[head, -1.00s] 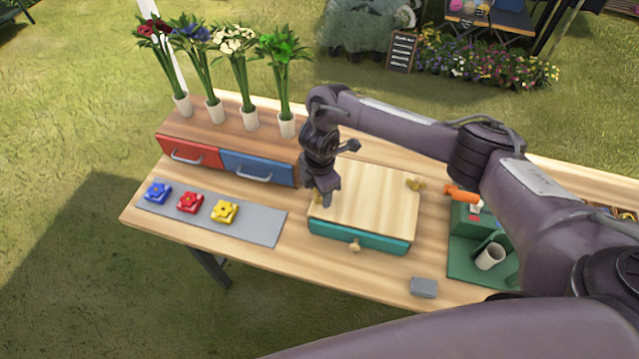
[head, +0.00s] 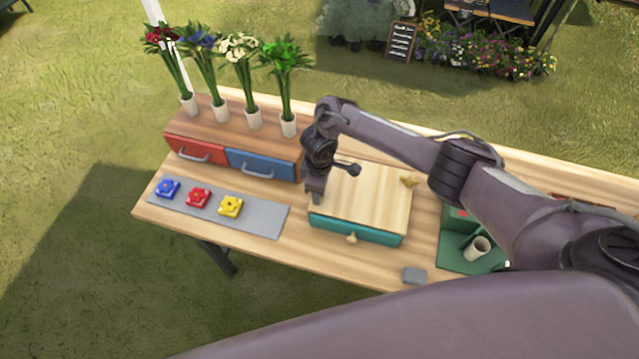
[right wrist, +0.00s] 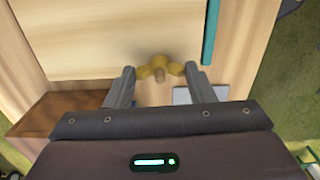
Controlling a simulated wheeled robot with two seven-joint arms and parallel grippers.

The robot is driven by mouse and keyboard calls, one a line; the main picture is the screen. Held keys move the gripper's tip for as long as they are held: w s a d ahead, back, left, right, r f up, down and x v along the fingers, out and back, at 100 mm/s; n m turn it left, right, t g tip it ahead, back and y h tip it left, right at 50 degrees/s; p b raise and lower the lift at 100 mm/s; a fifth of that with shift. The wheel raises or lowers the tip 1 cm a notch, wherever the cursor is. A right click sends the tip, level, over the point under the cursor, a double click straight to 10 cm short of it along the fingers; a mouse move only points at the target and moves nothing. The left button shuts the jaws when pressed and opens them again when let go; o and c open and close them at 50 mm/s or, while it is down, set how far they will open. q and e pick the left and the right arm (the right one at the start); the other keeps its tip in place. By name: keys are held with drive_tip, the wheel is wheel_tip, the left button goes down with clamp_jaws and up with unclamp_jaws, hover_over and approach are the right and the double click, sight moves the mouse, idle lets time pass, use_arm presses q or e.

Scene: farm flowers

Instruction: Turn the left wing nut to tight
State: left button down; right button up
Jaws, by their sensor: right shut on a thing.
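A teal box with a pale wooden lid (head: 370,198) stands mid-table. The right wing nut (head: 408,181) is a small brass piece at the lid's right side. My right gripper (head: 316,198) points down at the lid's left side and hides the left wing nut in the head view. In the right wrist view the left wing nut (right wrist: 159,67) is brass with two wings and sits between the fingertips of my right gripper (right wrist: 160,75), which is shut on it. My left gripper is out of view.
Left of the box are red (head: 195,149) and blue (head: 262,165) drawers with vases on top, and a grey mat (head: 262,219) with three flower-shaped pieces. A grey block (head: 414,275) lies in front, and a green stand with a white cup (head: 477,249) is at right.

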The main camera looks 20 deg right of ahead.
drive_tip(key=shift+w+a+r+m, duration=0.1)
drive_tip(key=shift+w+r+m, duration=0.2)
drive_tip(key=shift+w+m, duration=0.1)
drive_tip(key=o, duration=0.7)
drive_tip(key=shift+s, duration=0.1)
drive_tip(key=shift+o, duration=1.3)
drive_tip(key=shift+s+f, duration=0.15)
